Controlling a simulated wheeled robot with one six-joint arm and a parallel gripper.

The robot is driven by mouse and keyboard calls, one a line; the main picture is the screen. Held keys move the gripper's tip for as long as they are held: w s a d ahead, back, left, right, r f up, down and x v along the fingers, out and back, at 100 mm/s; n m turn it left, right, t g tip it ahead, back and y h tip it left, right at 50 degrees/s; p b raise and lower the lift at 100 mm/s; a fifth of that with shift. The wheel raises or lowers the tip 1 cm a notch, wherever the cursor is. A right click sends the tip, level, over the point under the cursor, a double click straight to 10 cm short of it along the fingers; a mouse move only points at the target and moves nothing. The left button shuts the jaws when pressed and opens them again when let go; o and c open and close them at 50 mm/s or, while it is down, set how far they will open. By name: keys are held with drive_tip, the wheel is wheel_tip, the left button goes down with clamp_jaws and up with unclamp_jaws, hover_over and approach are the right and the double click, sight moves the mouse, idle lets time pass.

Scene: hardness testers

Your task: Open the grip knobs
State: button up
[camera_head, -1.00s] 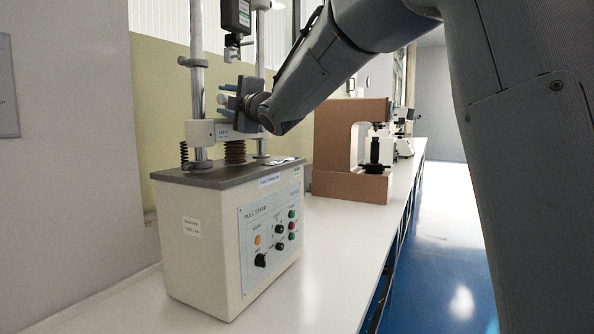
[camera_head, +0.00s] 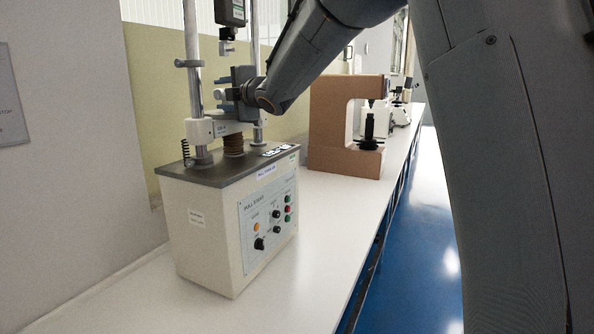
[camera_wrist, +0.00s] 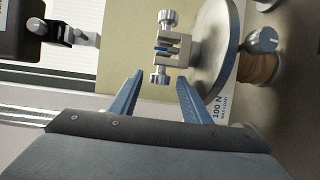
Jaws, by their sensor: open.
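The lower grip (camera_wrist: 172,48) of the pull stand is a metal clamp with two grip knobs, an upper one (camera_wrist: 167,19) and a lower one (camera_wrist: 160,75) in the wrist view. My gripper (camera_wrist: 160,80) is open, its blue fingers on either side of the lower knob's end, with gaps visible at both sides; contact cannot be told. In the head view my gripper (camera_head: 221,96) is between the stand's columns and hides most of the lower grip. The upper grip (camera_head: 228,48) hangs under a dark force gauge (camera_head: 231,12); it also shows in the wrist view (camera_wrist: 78,37).
The pull stand's base (camera_head: 210,235) has a control panel with several buttons and stands on a white bench (camera_head: 325,215). Its columns (camera_head: 193,75) flank my gripper. A brown hardness tester (camera_head: 335,125) stands behind at right. A round metal plate (camera_wrist: 222,45) lies beside the lower grip.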

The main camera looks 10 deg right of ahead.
drive_tip(key=shift+s+r+g+h+p, duration=0.1)
drive_tip(key=shift+r+g+h+p, duration=0.3)
drive_tip(key=shift+p, duration=2.75)
drive_tip(key=d+f+b+v, duration=0.1)
drive_tip(key=b+v, duration=0.2)
drive_tip(key=v, duration=0.5)
drive_tip(key=s+d+f+m+g+h+b, duration=0.2)
drive_tip(key=d+f+m, duration=0.3)
drive_tip(key=f, duration=0.6)
drive_tip(key=s+d+f+m+g+h+b, duration=0.2)
drive_tip(key=s+d+f+m+h, duration=0.2)
drive_tip(key=d+f, duration=0.4)
wheel_tip(320, 180, down, 3)
drive_tip(key=s+m, duration=0.1)
drive_tip(key=m, duration=0.1)
drive_tip(key=shift+f+m+h, duration=0.2)
drive_tip(key=shift+m+h, duration=0.1)
